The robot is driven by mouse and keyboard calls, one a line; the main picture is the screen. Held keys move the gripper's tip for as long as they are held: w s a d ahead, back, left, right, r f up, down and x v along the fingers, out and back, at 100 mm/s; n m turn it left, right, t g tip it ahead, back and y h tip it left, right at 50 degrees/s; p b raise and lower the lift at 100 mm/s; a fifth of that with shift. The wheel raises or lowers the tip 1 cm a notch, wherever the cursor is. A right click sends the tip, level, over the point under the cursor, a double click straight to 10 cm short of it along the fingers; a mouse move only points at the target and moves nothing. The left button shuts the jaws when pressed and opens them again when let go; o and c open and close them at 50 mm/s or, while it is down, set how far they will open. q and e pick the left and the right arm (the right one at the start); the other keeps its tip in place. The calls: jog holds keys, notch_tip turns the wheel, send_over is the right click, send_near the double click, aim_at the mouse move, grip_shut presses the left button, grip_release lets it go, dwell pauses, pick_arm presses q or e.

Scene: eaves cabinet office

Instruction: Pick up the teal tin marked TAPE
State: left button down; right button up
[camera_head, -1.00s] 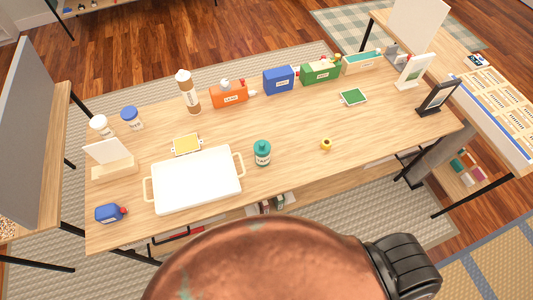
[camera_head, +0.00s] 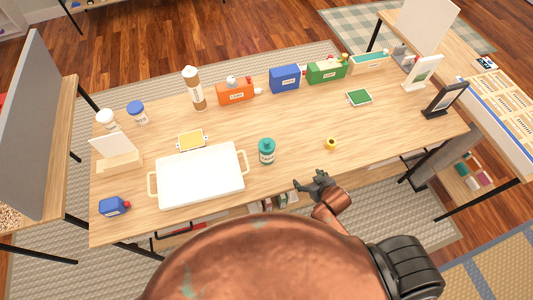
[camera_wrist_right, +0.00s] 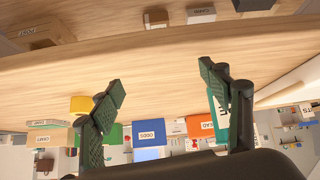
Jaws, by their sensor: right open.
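A teal, bottle-shaped container with a darker cap (camera_head: 266,151) stands upright on the wooden desk, right of the white tray; its label is too small to read. No TAPE marking is legible anywhere. My right gripper (camera_head: 314,184) is open and empty at the desk's front edge, right of and nearer than the teal container, apart from it. In the right wrist view the open fingers (camera_wrist_right: 165,105) frame the desk, and a teal labelled thing (camera_wrist_right: 218,115) shows partly hidden behind the right finger. My left gripper is not in view.
The white tray (camera_head: 200,177) fills the desk's front left. A small yellow thing (camera_head: 331,144) stands right of the teal container. Orange (camera_head: 236,93), blue (camera_head: 285,79) and green (camera_head: 327,72) boxes line the back. Low shelves below hold small items. The desk's middle is mostly clear.

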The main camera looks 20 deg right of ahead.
aim_at(267, 150)
jog(key=w+a+r+y, duration=0.1)
jog(key=w, duration=0.1)
jog(key=w+a+r+n+t, duration=0.1)
jog(key=w+a, duration=0.1)
jog(key=w+a+r+t+y, duration=0.1)
jog(key=w+a+r, duration=0.1)
jog(key=w, duration=0.1)
jog(key=shift+n+y, duration=0.3)
jog(key=shift+n, duration=0.1)
jog(key=w+a+y, duration=0.1)
jog(key=w+a+r+n+y, duration=0.1)
jog(key=a, duration=0.1)
jog(key=w+a+r+n+t+y, duration=0.1)
jog(key=shift+a+r, duration=0.2)
jog(key=shift+r, duration=0.05)
jog(key=shift+w+a+y, duration=0.25)
jog(key=shift+y, duration=0.15)
jog(key=x, duration=0.7)
jog(key=shift+a+f, duration=0.1)
jog(key=shift+f, duration=0.15)
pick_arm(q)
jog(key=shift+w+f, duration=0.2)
pick_arm(e)
jog(key=shift+s, duration=0.1)
jog(key=shift+c, duration=0.7)
jog(key=c, duration=1.1)
jog(key=shift+r, duration=0.1)
jog(key=shift+c, duration=0.5)
